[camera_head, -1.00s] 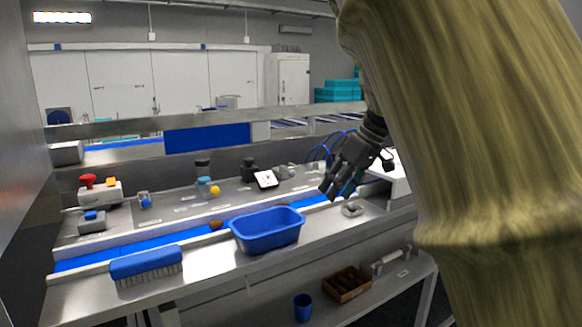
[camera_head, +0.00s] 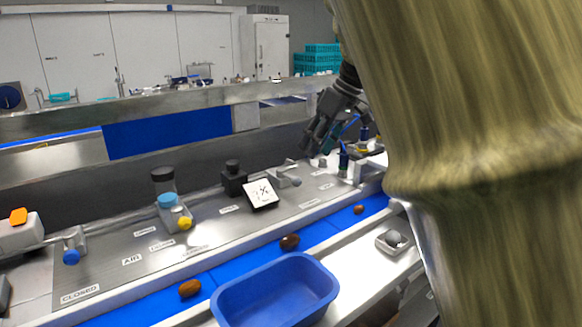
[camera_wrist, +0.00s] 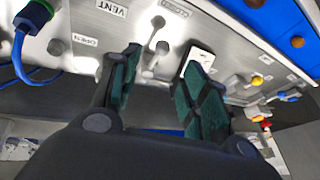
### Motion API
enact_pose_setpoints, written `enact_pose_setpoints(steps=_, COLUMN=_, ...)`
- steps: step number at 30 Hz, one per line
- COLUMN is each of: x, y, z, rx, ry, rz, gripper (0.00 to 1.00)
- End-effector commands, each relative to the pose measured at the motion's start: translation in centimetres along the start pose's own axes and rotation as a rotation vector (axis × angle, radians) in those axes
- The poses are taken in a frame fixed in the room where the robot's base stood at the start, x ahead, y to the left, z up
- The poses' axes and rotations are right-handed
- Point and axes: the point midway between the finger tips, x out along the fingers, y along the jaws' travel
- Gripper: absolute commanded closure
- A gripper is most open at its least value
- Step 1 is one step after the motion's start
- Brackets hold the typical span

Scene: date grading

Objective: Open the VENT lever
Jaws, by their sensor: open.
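The VENT lever (camera_head: 285,177) is a small grey lever with a round knob on the steel panel, right of the display. In the wrist view the grey lever (camera_wrist: 158,24) points toward the CLOSED label (camera_wrist: 175,8), with the VENT label (camera_wrist: 112,8) beside it. The OPEN label (camera_wrist: 85,40) lies on the other side, near the left finger. My gripper (camera_head: 313,150) is above and just right of the lever in the head view. It also shows in the wrist view (camera_wrist: 163,59), fingers apart and empty, with the lever's base partly in the gap.
A white tilted display (camera_head: 260,194) and black-topped block (camera_head: 234,178) stand left of the lever. A yellow-knobbed lever (camera_head: 184,223) and blue-knobbed one (camera_head: 71,256) are farther left. A blue hose (camera_wrist: 22,62) runs close by. A blue tub (camera_head: 274,291) stands in front.

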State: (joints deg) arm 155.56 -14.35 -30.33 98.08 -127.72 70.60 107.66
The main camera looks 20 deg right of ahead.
Motion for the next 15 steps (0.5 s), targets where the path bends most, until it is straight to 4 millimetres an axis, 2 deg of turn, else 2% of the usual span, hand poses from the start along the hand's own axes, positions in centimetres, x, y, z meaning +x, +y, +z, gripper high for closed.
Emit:
enact_pose_setpoints(steps=5, x=0.9, y=-0.1, z=0.0, rx=0.0, ry=0.0, rz=-0.001, gripper=0.55)
enact_pose_setpoints(steps=15, x=6.3, y=0.1, z=-0.1, rx=0.001, ry=-0.002, rz=-0.003, gripper=0.55)
